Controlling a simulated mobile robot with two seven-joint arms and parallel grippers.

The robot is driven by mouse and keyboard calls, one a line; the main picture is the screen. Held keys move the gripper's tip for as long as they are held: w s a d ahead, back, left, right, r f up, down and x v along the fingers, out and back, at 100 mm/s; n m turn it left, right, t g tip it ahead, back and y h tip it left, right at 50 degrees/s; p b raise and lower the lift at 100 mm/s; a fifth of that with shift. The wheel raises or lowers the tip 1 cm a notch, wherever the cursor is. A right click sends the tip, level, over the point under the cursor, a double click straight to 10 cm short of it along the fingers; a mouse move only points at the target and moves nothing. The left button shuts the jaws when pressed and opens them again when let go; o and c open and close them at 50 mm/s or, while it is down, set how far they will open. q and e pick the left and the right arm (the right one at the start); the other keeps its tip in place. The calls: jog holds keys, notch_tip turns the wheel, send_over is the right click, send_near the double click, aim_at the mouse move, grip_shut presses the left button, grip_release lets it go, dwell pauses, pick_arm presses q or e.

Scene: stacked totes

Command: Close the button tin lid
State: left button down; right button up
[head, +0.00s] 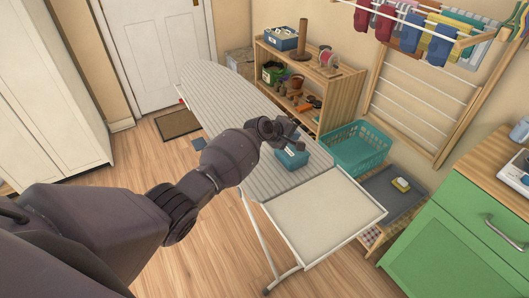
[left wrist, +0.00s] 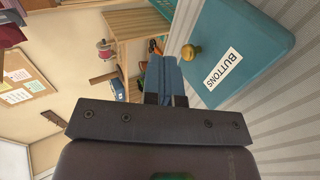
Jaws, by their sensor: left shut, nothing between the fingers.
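The button tin (head: 293,158) is a small teal box on the striped ironing board, near its wide end. In the left wrist view its teal lid (left wrist: 240,40) shows large at the upper right, with a white BUTTONS label and a brass knob (left wrist: 191,51). I cannot tell how far the lid stands from the tin's rim. My left gripper (head: 297,138) is just above and beside the tin, partly covering it. In the left wrist view its fingers (left wrist: 163,72) are together and empty, left of the knob and apart from it. My right gripper is not in view.
The ironing board (head: 225,100) runs back toward the door, with a pale tray surface (head: 325,215) at its near end. A teal laundry basket (head: 358,148) stands right of it. A wooden shelf (head: 340,95) is behind, and a green cabinet (head: 455,240) is at the right.

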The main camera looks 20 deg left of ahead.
pick_arm(q)
jog(key=shift+w+d+f, duration=0.2)
jog(key=shift+b+x, duration=0.35)
jog(key=shift+x, duration=0.4)
jog(key=shift+w+d+f+b, duration=0.15)
jog(key=shift+w+f+b, duration=0.05)
jog(key=shift+f+b, duration=0.15)
jog(key=shift+w+d+f+b, duration=0.2)
jog(key=shift+f+b, duration=0.1)
jog(key=shift+f, duration=0.1)
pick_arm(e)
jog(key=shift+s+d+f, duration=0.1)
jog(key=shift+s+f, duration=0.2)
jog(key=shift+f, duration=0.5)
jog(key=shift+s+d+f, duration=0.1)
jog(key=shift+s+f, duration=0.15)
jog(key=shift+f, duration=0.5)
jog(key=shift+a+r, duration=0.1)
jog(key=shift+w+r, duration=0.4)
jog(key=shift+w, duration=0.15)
pick_arm(q)
jog(key=shift+r, duration=0.2)
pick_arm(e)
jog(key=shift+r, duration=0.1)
